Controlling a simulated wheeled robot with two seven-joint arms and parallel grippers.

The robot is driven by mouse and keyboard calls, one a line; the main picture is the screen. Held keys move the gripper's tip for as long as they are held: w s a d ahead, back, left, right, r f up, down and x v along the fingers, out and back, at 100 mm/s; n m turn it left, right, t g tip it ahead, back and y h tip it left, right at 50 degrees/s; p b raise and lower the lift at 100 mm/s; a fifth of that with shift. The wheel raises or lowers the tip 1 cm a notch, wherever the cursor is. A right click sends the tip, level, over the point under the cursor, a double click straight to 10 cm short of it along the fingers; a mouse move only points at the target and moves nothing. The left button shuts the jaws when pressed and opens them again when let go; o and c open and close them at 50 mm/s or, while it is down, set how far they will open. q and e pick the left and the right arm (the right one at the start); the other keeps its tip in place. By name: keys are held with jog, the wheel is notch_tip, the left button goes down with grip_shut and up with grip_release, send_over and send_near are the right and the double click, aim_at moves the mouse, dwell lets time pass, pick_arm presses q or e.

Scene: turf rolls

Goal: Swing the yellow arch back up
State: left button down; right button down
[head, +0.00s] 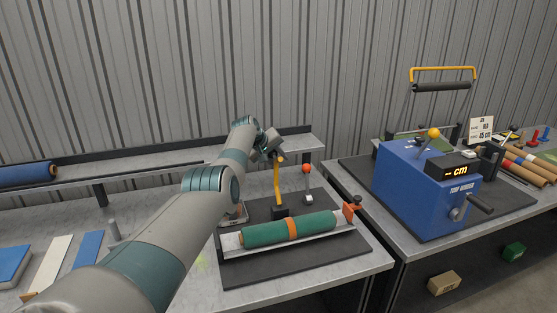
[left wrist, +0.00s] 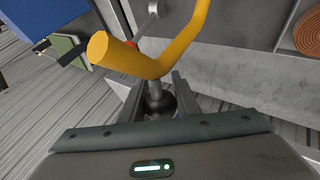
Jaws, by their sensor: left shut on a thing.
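The yellow arch (head: 277,183) rises from a black base behind the green roll on the left bench. Its top bends over towards my left gripper (head: 272,150). In the left wrist view the yellow arch (left wrist: 175,55) crosses in front of the fingers, its round end at upper left. A dark knob (left wrist: 162,103) on a short grey stem sits between the fingers of my left gripper (left wrist: 160,98), which are closed on it. The stem appears to meet the arch at its bend. My right gripper is not in view.
The green roll (head: 288,230) with an orange band lies in a cradle in front of the arch. A red-knobbed lever (head: 307,180) stands just right of it. A blue machine (head: 420,185) stands on the right bench. A yellow-framed roller (head: 442,80) is above it.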

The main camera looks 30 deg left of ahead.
pick_arm(q)
jog(key=shift+s+f, duration=0.35)
jog(key=shift+f, duration=0.55)
jog(key=c, duration=1.4)
grip_release()
jog(key=shift+o, duration=0.2)
jog(key=shift+w+a, duration=0.1)
jog(key=shift+a, duration=0.15)
jog(key=v, duration=0.2)
jog(key=p+v, duration=0.1)
jog(key=shift+w+d+r, duration=0.1)
jog(key=shift+w+r, duration=0.1)
jog(key=shift+r, duration=0.1)
jog(key=b+v, duration=0.3)
jog(key=v, duration=1.1)
jog(key=shift+s+a+b, duration=0.15)
jog(key=shift+a+b, duration=0.05)
jog(key=shift+b, duration=0.15)
